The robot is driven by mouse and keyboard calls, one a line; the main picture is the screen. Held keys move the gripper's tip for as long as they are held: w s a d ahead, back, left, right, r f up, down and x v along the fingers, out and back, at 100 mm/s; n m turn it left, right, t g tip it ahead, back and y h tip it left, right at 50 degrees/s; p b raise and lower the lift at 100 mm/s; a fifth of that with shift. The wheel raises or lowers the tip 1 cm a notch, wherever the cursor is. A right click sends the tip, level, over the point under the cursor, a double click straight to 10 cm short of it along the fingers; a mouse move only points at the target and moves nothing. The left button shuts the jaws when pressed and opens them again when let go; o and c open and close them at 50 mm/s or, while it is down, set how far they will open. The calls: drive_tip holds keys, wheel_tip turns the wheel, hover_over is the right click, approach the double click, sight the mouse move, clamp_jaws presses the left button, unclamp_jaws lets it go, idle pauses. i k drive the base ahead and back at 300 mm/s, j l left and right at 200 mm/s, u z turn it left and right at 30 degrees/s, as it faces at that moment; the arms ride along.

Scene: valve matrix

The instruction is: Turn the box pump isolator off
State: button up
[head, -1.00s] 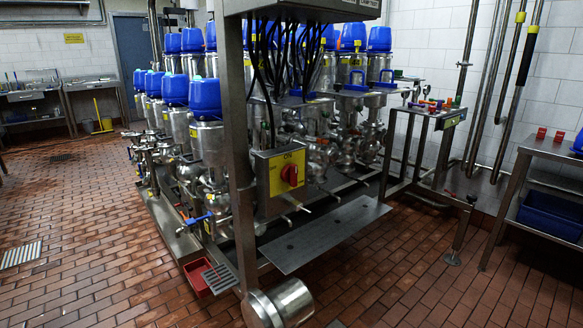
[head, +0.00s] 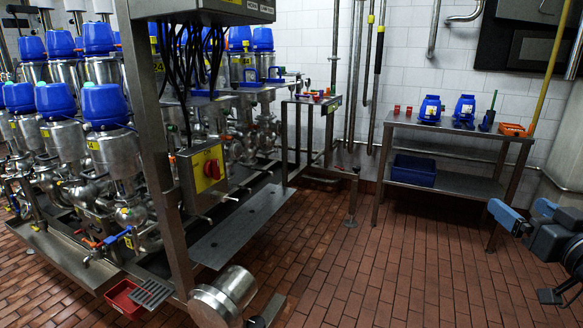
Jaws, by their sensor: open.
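The box pump isolator is a red rotary knob (head: 211,168) on a yellow plate. It is on the front of a grey metal box (head: 186,185) fixed to the steel frame, left of the middle. The knob's exact angle is too small to tell. My gripper (head: 552,294) shows only in part at the right edge, dark, with the blue and black end of my arm above it. It is open, empty and far to the right of the isolator, touching nothing. Part of it is cut off by the frame edge.
A steel post (head: 160,170) stands just left of the box, with black cables hanging above. A low metal plate (head: 240,225) lies in front. A steel cylinder (head: 225,296) is near the floor.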

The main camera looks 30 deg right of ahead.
sight(211, 169)
drive_tip(key=i+l, duration=0.2)
drive_tip(key=l, duration=0.2)
drive_tip(key=i+l, duration=0.2)
drive_tip(key=l, duration=0.15)
drive_tip(key=i+l, duration=0.2)
drive_tip(key=l, duration=0.2)
drive_tip(key=i+l, duration=0.15)
drive_tip(key=l, duration=0.2)
